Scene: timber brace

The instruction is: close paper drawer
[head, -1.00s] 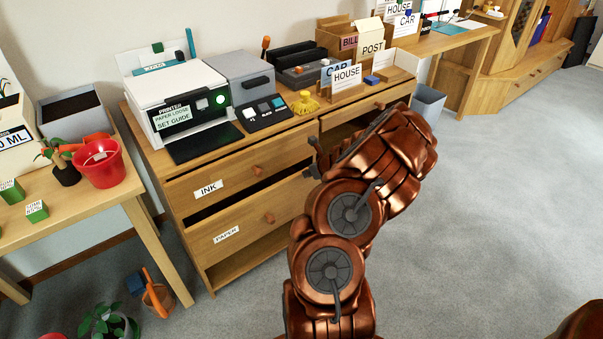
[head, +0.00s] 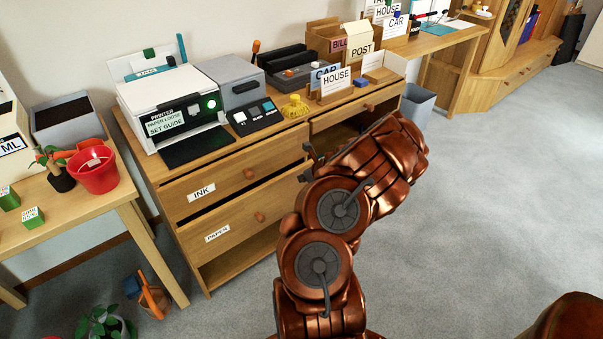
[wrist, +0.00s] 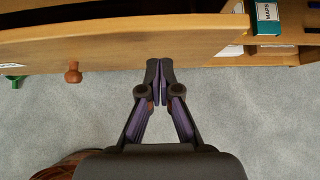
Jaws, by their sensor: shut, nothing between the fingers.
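The paper drawer (head: 236,226) is the lower drawer of the wooden cabinet, with a PAPER label and an orange knob (head: 260,216). It stands partly out, with a dark gap above its front. My gripper (head: 309,153) is near the right end of the drawer fronts, partly hidden by my arm. In the wrist view, a wooden drawer front (wrist: 120,42) with a knob (wrist: 73,72) spans the upper left. My gripper (wrist: 160,65) is shut and empty there, its tips at the lower edge of that front, right of the knob. I cannot tell whether they touch.
The ink drawer (head: 225,185) is directly above the paper drawer. A printer (head: 170,105) stands on the cabinet top. A table with a red pot (head: 94,172) is at left. A teal box (wrist: 267,15) sits in an opening at right in the wrist view. Grey floor in front is clear.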

